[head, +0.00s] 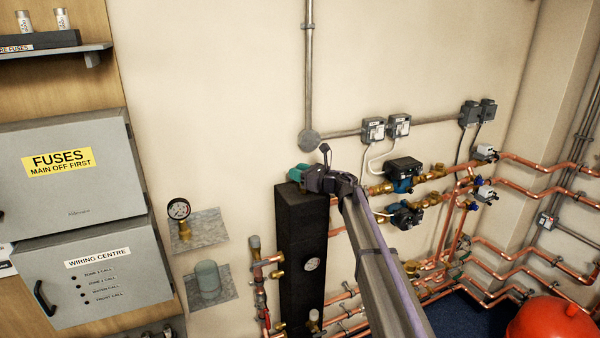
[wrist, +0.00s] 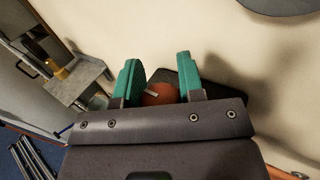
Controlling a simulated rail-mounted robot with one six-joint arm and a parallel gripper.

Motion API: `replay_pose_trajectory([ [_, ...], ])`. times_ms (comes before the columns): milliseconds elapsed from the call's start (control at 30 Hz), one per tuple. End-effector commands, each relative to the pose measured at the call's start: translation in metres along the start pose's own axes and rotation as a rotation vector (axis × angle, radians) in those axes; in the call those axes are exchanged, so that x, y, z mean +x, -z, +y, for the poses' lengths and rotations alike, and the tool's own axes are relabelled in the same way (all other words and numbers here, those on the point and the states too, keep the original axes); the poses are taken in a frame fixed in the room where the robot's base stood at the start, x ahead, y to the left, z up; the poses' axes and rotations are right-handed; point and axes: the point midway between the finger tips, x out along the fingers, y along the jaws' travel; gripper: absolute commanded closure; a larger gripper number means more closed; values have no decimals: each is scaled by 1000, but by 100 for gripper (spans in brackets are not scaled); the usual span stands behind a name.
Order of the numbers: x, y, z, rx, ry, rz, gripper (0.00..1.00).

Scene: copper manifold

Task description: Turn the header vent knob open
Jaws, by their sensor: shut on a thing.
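The header is a tall black column (head: 302,235) against the wall, with a round gauge (head: 312,264) on its front. My gripper (head: 299,172) is at the top of the header in the head view, and its green finger pads show there. In the wrist view my gripper (wrist: 159,78) has its two green fingers on either side of the header vent knob (wrist: 158,97). The knob is round and red-brown with a pale pointer mark. The gripper is shut on it. The knob is hidden in the head view, and the bracket of the gripper covers its lower part in the wrist view.
A grey fuse box (head: 70,185) and wiring centre (head: 95,275) stand at the left. A gauge (head: 179,209) sits on a small shelf. Pumps (head: 403,170) and copper pipes (head: 540,162) fill the right. A red vessel (head: 555,322) is at the lower right.

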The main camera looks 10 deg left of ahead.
Motion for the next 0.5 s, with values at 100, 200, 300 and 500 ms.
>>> replay_pose_trajectory([
  [100,1,0,-1,0,-107,0,88],
  [200,1,0,1,0,-200,0,88],
  [300,0,0,2,0,-287,0,88],
  [500,-1,0,6,0,-435,0,88],
])
